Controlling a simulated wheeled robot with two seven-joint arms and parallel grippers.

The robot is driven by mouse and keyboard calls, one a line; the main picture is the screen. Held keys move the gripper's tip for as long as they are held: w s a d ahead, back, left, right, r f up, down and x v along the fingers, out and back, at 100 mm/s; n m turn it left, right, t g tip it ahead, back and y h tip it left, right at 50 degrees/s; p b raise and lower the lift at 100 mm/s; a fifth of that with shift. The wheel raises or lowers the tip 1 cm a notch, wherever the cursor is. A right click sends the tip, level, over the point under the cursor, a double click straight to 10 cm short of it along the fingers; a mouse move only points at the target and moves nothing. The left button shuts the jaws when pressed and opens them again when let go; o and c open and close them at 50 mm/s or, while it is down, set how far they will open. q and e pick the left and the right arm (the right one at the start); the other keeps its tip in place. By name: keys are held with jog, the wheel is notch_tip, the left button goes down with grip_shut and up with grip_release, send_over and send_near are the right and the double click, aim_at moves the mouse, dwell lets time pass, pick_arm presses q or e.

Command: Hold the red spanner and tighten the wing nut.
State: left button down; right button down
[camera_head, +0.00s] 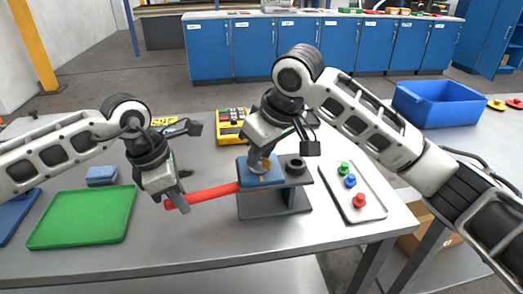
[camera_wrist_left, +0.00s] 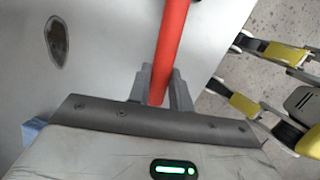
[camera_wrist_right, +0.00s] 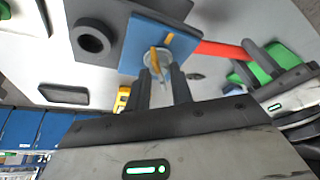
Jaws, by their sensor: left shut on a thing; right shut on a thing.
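The red spanner (camera_head: 210,194) runs from my left gripper (camera_head: 174,202) to the blue block on the dark stand (camera_head: 272,203). My left gripper is shut on the spanner's near end, which also shows in the left wrist view (camera_wrist_left: 171,45). The yellow wing nut (camera_wrist_right: 155,60) is on a grey round piece at the blue block (camera_wrist_right: 158,38). My right gripper (camera_wrist_right: 162,82) is shut on the wing nut or the round piece under it; its fingertips are close around both. In the head view the gripper partly hides the nut.
A tray (camera_head: 349,205) with green, blue and red knobs lies right of the stand. A yellow box with buttons (camera_head: 230,125) stands behind. A blue bin (camera_head: 437,103) is at the back right.

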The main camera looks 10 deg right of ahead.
jog(key=m, duration=0.2)
jog(key=m+h, duration=0.1)
jog(key=m, duration=0.1)
jog(key=shift+a+r+t, duration=0.15)
jog(key=shift+a+t, duration=0.05)
jog(key=shift+t, duration=0.2)
jog(key=shift+r+m+h, duration=0.1)
jog(key=shift+m+h, duration=0.7)
jog(key=shift+m, duration=0.8)
jog(key=c, duration=1.4)
grip_release()
jog(key=shift+o, duration=0.8)
jog(key=v, duration=1.2)
